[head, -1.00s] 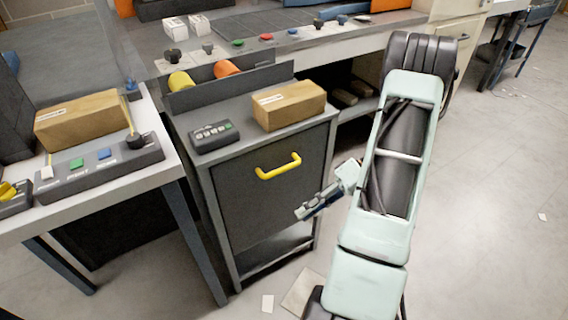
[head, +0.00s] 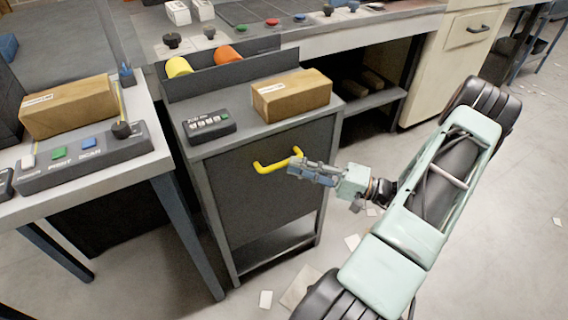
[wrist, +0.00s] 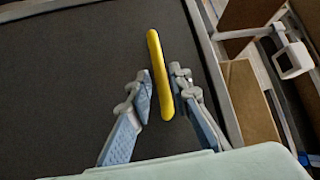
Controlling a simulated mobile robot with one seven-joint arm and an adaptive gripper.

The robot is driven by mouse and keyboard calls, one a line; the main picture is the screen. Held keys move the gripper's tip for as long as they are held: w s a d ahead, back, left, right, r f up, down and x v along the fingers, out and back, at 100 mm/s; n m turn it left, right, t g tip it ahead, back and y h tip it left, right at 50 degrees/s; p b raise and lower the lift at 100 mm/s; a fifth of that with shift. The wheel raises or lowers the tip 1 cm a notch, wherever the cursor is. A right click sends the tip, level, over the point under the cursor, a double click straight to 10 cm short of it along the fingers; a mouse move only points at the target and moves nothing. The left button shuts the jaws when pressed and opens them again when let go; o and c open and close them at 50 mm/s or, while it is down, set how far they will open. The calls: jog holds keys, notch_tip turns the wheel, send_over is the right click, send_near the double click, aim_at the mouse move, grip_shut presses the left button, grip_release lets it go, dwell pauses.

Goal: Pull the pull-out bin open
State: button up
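The pull-out bin (head: 265,205) has a dark grey front set in a grey cabinet and looks shut. Its yellow bar handle (head: 270,168) runs across the upper part of the front. My gripper (head: 294,166) is at the right part of the handle in the head view. In the wrist view my gripper (wrist: 158,78) is open, and the yellow handle (wrist: 158,82) passes between the two fingertips, nearer the right one. I see a gap on the left side; contact on the right I cannot tell.
A white table (head: 100,180) with a button panel stands to the left. The floor in front is clear except for scattered paper pieces (head: 266,299).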

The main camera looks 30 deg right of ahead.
aim_at(284, 161)
jog(key=shift+x, duration=2.15)
jog(key=shift+c, duration=0.5)
grip_shut()
